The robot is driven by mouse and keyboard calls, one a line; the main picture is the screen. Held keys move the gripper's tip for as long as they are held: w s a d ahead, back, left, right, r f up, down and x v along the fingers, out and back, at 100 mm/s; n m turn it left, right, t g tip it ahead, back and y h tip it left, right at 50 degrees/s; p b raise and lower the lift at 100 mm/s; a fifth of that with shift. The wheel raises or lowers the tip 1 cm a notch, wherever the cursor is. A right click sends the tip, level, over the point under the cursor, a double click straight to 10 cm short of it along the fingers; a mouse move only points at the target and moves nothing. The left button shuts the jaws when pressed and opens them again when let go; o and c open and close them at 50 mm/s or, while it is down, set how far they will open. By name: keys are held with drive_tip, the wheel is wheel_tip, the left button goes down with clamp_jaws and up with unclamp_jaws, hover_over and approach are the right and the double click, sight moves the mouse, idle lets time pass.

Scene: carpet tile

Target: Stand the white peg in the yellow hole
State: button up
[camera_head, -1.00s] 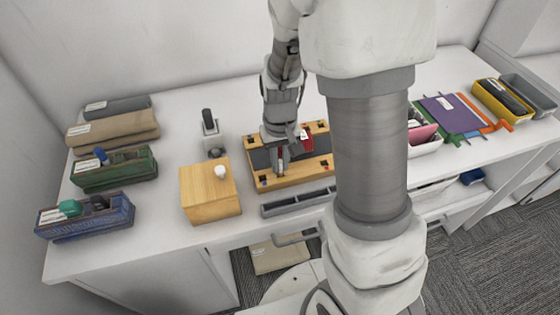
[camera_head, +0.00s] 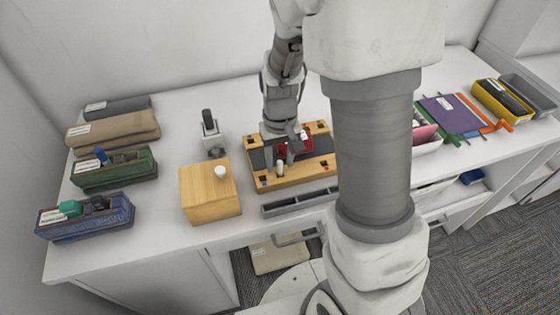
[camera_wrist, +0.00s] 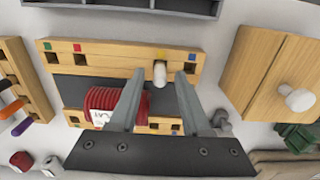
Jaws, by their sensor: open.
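The white peg (camera_head: 280,168) stands upright in the front strip of the wooden block (camera_head: 292,179). In the wrist view the peg (camera_wrist: 160,76) is in the hole beside the yellow mark (camera_wrist: 162,55), with the blue-marked hole (camera_wrist: 191,69) to its right. Its lower end is hidden in the hole. My gripper (camera_wrist: 159,74) is open, with one finger on each side of the peg and a gap to both. In the head view my gripper (camera_head: 289,148) is just behind and above the peg.
A red ribbed object with a white label (camera_wrist: 103,101) lies in the block's dark middle, close to my left finger. A wooden box with a white knob (camera_head: 208,197) stands left of the block. A grey tray (camera_head: 297,202) lies in front.

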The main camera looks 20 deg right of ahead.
sight(280, 163)
wheel_tip(280, 163, up, 11)
drive_tip(key=s+r+t, duration=0.5)
drive_tip(key=s+r, duration=0.6)
drive_tip(key=s, duration=0.3)
drive_tip(key=shift+r+t+p, duration=0.3)
drive_tip(key=shift+r+p, duration=0.05)
drive_tip(key=shift+p, duration=0.05)
drive_tip(key=shift+d, duration=0.1)
